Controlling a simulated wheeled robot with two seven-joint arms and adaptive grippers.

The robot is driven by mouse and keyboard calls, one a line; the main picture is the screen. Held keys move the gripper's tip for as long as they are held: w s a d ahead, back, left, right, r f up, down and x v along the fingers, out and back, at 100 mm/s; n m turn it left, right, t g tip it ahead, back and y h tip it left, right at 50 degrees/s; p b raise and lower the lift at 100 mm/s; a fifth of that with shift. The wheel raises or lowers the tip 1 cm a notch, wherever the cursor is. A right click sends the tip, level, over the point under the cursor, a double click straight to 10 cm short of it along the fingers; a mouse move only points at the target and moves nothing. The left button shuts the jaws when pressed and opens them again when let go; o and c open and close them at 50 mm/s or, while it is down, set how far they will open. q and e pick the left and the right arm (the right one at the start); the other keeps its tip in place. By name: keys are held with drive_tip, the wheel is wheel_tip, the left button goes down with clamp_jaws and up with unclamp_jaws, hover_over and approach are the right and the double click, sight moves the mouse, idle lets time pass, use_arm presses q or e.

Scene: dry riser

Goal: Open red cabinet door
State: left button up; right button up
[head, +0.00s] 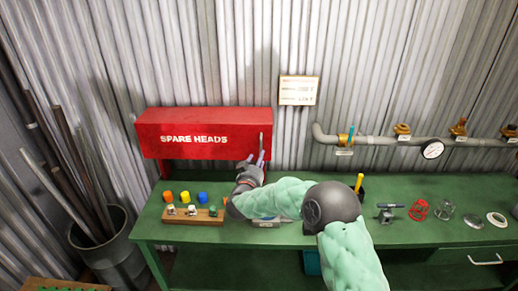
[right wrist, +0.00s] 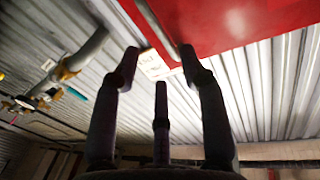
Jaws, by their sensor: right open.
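The red cabinet (head: 215,121), marked SPARE HEADS, is against the corrugated wall above the bench, and its front looks closed. A thin upright handle (head: 261,141) is at the right end of the front. My right gripper (head: 261,158) is just below the handle, fingers pointing up toward it. In the right wrist view the red door (right wrist: 235,22) fills the upper right. The handle bar (right wrist: 155,25) runs down toward the space between my open, empty fingers (right wrist: 160,62). I cannot tell whether they touch it. My left gripper is not in view.
The green bench (head: 460,256) holds a wooden block (head: 193,217) with sprinkler heads, coloured caps and loose fittings. A grey pipe (head: 370,139) with a gauge runs along the wall at right. A bin (head: 112,250) of pipes stands at left. A paper notice (head: 299,90) hangs right of the cabinet.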

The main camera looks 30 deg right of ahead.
drive_tip(key=b+x, duration=0.1)
drive_tip(key=x, duration=0.7)
drive_tip(key=shift+f+b, duration=0.1)
drive_tip(key=shift+b, duration=0.2)
clamp_jaws()
